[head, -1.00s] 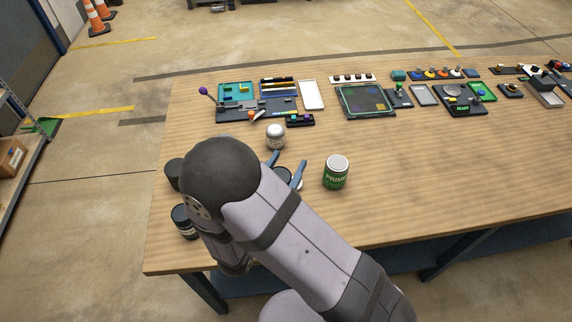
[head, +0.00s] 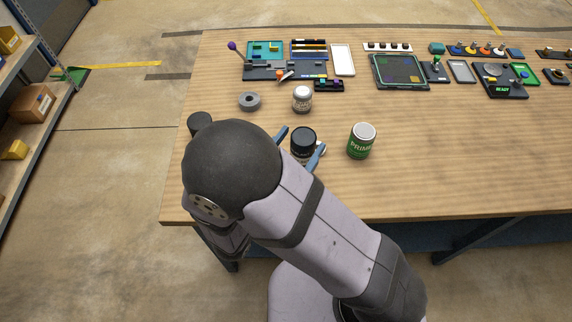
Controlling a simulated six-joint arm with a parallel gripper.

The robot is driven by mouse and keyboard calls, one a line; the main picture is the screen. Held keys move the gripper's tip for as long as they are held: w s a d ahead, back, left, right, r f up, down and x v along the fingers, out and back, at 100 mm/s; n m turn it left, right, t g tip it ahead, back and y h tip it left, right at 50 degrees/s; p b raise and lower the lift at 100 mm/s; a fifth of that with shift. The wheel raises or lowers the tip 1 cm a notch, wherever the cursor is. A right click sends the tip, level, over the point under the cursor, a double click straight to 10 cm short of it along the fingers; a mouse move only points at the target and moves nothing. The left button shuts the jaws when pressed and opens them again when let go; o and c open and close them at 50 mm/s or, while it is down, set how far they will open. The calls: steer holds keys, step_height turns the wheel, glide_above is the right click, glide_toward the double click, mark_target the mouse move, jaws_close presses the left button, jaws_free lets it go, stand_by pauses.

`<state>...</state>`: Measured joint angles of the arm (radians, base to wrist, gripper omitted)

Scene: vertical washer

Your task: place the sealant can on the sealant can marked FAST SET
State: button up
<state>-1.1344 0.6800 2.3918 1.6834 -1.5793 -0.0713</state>
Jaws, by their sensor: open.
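My gripper (head: 300,144) has two blue fingers, open and spread on either side of a dark can with a black lid (head: 303,134). Whether the fingers touch this can is not clear. Its label is too small to read and its lower part is partly covered by my arm. A green can with a white lid marked PRIME (head: 361,142) stands upright just right of my gripper. A pale grey can (head: 302,99) stands behind. Another dark can (head: 199,122) shows partly behind my arm at the left. No FAST SET lettering is readable.
A grey ring-shaped roll (head: 250,101) lies left of the pale can. Several trays and panels, including a dark green-edged board (head: 399,71), line the back of the wooden table (head: 470,160). The table's right front is clear.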

steer(key=shift+b+v, duration=0.75)
steer(key=shift+v, duration=2)
steer(key=w+a+f+g+y+p, duration=0.1)
steer(key=w+a+f+g+y, duration=0.7)
steer(key=y, duration=0.4)
steer(key=s+d+n+g+h, duration=0.1)
steer(key=s+d+n+g, duration=0.2)
steer(key=s+d, duration=0.4)
steer(key=s+d+n+g+h+b, duration=0.1)
steer(key=s+d+n+g, duration=0.2)
steer(key=s+d, duration=0.4)
steer(key=d+g, duration=0.1)
steer(key=d, duration=0.7)
steer(key=shift+d+f+h, duration=0.15)
steer(key=shift+f+h, duration=0.2)
steer(key=shift+h, duration=0.05)
